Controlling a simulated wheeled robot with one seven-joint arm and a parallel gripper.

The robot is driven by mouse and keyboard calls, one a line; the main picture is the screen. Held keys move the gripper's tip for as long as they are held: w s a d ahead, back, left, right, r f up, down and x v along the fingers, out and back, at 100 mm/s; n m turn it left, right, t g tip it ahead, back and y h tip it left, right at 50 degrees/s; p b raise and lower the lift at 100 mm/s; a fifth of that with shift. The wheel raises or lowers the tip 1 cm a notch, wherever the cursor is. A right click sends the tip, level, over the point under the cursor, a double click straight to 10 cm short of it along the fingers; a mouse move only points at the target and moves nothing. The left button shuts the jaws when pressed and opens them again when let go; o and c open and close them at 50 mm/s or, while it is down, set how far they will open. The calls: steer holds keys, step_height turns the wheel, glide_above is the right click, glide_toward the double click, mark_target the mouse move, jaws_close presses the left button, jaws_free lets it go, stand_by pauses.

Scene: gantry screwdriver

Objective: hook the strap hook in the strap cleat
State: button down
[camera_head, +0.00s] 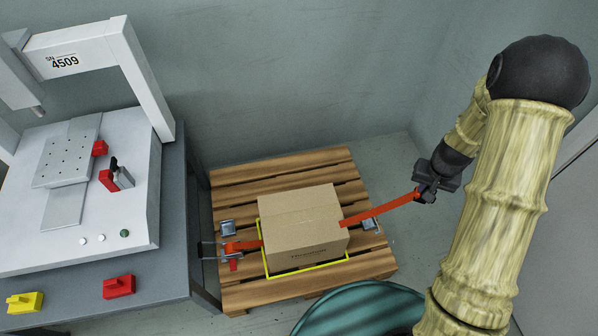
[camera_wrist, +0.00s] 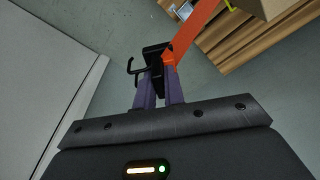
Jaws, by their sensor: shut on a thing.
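My gripper (camera_head: 428,190) is shut on the strap hook and holds it up in the air to the right of the pallet. In the wrist view the black strap hook (camera_wrist: 136,70) sticks out to the left of the fingertips (camera_wrist: 158,80). An orange strap (camera_head: 380,210) runs taut from it down to the cardboard box (camera_head: 300,225). It also shows in the wrist view (camera_wrist: 192,30). A grey metal fitting (camera_head: 371,225), which looks like the strap cleat, sits on the pallet right of the box, below the strap and apart from the hook.
The box stands inside a yellow outline on a wooden pallet (camera_head: 240,297). A ratchet (camera_head: 232,250) is at its left, with another metal fitting (camera_head: 228,227) near it. A gantry workbench (camera_head: 175,210) stands left. A teal round object (camera_head: 350,312) is in front. Floor right of the pallet is clear.

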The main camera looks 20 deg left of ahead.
steer(key=shift+a, duration=0.3)
steer(key=w+a+f+n+p, duration=0.1)
steer(key=a+f+n+p, duration=0.1)
steer(key=a, duration=1.2)
steer(key=w+a+f+n+p, duration=0.1)
steer(key=a+p, duration=0.1)
steer(key=a, duration=1.3)
steer(key=s+a+f+n+p, duration=0.1)
steer(key=s+a+f+n, duration=0.1)
steer(key=s+a, duration=0.6)
steer(key=s+a+f+n+p, duration=0.1)
steer(key=s+a, duration=0.7)
steer(key=a, duration=0.8)
steer(key=shift+s+f+n+y, duration=0.25)
steer(key=shift+f+n+y, duration=0.15)
steer(key=shift+f, duration=0.05)
